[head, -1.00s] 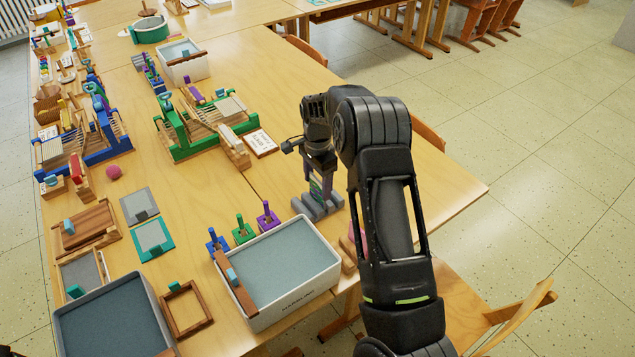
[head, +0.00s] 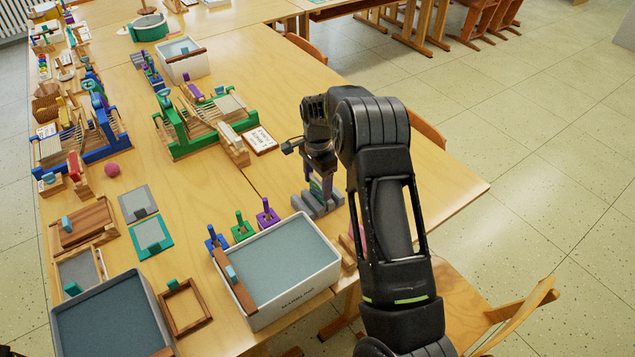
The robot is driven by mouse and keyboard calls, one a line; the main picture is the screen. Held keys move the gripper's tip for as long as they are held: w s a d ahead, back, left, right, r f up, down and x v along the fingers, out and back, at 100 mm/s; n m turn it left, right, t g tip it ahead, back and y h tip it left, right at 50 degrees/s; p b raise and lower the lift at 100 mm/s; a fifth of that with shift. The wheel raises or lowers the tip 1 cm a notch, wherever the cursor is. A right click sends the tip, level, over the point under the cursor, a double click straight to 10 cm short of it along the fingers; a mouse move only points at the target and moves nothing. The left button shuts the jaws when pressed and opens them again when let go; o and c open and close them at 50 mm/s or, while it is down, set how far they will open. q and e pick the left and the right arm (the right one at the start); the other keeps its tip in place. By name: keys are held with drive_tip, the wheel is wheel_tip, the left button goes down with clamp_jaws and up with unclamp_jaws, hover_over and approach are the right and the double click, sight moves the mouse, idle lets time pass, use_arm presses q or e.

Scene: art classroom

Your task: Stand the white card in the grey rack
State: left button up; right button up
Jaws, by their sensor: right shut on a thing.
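The grey rack (head: 327,209) stands on the table, right of the middle, with several upright grey slats. My right gripper (head: 319,186) points down at it from above and is shut on a thin thing showing green and purple between the fingers. Its lower end is at the rack's slats; I cannot tell whether it rests in a slot. I cannot tell whether the held thing is also a white card. My left gripper is not in view.
A white-rimmed tub (head: 292,300) with a grey-blue inside stands in front of the rack. Small blue, green and purple tools (head: 241,228) stand behind it. A green wooden loom (head: 178,140) is farther back. The table right of the rack is clear up to its edge.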

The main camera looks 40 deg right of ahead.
idle(0.4)
drive_tip(key=o, duration=1.2)
wheel_tip(320, 180, up, 7)
drive_tip(key=shift+f+b, duration=0.1)
drive_tip(key=shift+b, duration=0.65)
drive_tip(key=shift+r, duration=0.55)
drive_tip(key=shift+f, duration=0.1)
